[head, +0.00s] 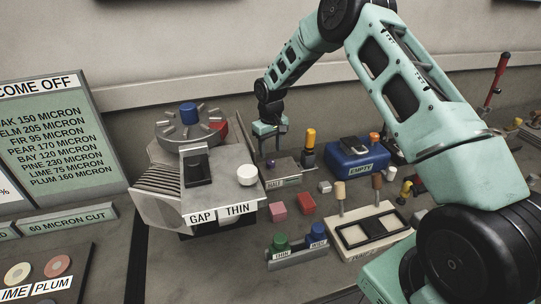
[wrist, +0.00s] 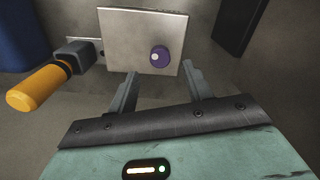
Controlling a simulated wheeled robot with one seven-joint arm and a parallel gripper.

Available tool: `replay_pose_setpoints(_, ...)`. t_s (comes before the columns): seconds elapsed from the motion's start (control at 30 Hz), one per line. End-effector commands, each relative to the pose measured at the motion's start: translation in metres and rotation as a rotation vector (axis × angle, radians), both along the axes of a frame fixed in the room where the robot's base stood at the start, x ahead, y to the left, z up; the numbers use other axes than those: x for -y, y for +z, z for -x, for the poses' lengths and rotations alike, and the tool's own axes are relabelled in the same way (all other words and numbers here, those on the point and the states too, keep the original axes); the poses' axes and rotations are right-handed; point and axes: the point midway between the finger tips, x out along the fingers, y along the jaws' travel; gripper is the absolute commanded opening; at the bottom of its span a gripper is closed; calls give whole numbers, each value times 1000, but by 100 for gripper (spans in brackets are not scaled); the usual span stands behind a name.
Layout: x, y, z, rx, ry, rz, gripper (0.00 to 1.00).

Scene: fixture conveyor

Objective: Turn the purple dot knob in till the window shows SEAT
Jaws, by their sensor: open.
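The purple knob (wrist: 160,56) with a pale dot shows in the wrist view on a grey metal box (wrist: 120,38). The box also shows in the head view (head: 290,166), where its front reads HALF (head: 275,183). My gripper (wrist: 160,82) is open and empty. Its two fingers point towards the knob, one to each side, with the knob just beyond their tips and not touching.
An orange handle (wrist: 40,87) on a dark block stands close beside the box; it also shows in the head view (head: 309,140). A blue case (head: 355,160) marked EMPTY is to the right. A grey machine (head: 222,180) labelled GAP THIN stands left. Pink and red blocks (head: 306,203) lie in front.

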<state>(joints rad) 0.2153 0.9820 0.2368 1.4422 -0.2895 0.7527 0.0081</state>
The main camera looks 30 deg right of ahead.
Motion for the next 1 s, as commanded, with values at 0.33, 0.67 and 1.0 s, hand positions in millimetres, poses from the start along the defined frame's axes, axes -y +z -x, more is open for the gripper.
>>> replay_pose_setpoints(0.33, 0, -45, 0, -1, 0, -1, 50)
replay_pose_setpoints(0.67, 0, -51, 0, 1, 0, 0, 50)
replay_pose_setpoints(1.0, 0, -50, 0, 1, -1, 0, 5)
